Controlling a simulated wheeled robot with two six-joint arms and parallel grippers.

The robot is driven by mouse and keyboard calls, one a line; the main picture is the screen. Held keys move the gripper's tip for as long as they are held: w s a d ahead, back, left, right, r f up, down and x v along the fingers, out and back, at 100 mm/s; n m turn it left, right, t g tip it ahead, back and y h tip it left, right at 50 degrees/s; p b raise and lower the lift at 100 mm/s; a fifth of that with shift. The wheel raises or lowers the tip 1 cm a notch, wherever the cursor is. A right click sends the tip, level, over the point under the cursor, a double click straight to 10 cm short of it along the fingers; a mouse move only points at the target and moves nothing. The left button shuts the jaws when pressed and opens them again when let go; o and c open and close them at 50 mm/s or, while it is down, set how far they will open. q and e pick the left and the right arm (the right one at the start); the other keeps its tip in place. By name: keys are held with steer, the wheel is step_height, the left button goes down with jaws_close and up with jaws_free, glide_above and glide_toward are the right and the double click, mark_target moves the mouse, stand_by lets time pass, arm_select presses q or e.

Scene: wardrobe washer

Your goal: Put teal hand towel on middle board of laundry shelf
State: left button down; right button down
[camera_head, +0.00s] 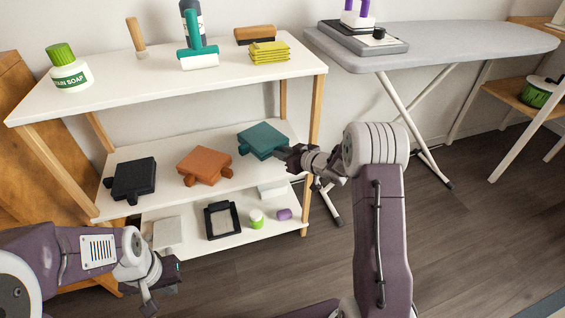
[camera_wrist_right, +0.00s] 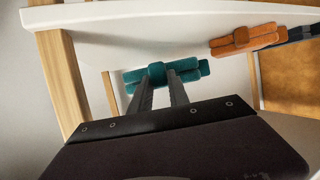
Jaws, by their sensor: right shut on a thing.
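The teal hand towel (camera_head: 262,140) is folded, at the right end of the middle board (camera_head: 210,150) of the laundry shelf. My right gripper (camera_head: 284,153) is shut on its near right edge. In the right wrist view the teal towel (camera_wrist_right: 158,74) shows between the fingertips of my right gripper (camera_wrist_right: 162,85). I cannot tell whether the towel rests on the board or is just above it. My left gripper (camera_head: 165,290) is low at the front left, open and empty, away from the shelf.
An orange folded towel (camera_head: 204,165) and a black one (camera_head: 132,180) lie left of the teal towel. The top board (camera_head: 140,85) with bottles and brushes overhangs. A wooden post (camera_head: 317,110) stands close to my right gripper. An ironing board (camera_head: 450,45) is at right.

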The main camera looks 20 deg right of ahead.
steer(key=f+b, duration=0.3)
steer(key=f, duration=0.1)
steer(key=shift+w+f+b, duration=0.1)
steer(key=shift+w+b, duration=0.1)
steer(key=shift+b, duration=0.1)
steer(key=shift+r, duration=0.3)
steer(key=c, duration=1.3)
jaws_free()
steer(key=shift+f, duration=0.15)
steer(key=shift+o, duration=0.2)
